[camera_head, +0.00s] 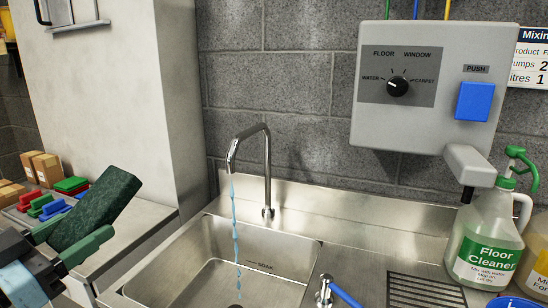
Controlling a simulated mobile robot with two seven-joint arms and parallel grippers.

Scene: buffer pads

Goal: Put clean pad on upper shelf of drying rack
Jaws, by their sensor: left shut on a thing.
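A dark green rectangular pad (100,207) is held tilted at the left of the head view. My left gripper (66,242), with green fingers, is shut on the pad's lower end. The pad is above the steel counter, left of the sink. My right gripper is not in view. I cannot make out a drying rack for certain; only the lower part of a metal frame (73,27) shows on the pale wall at the top left.
Water runs from the tap (267,165) into the steel sink (270,290). Red, green and blue pieces (56,208) and brown boxes (46,166) lie on the left counter. A grey dispenser box (430,125) and a Floor Cleaner jug (485,240) are at the right.

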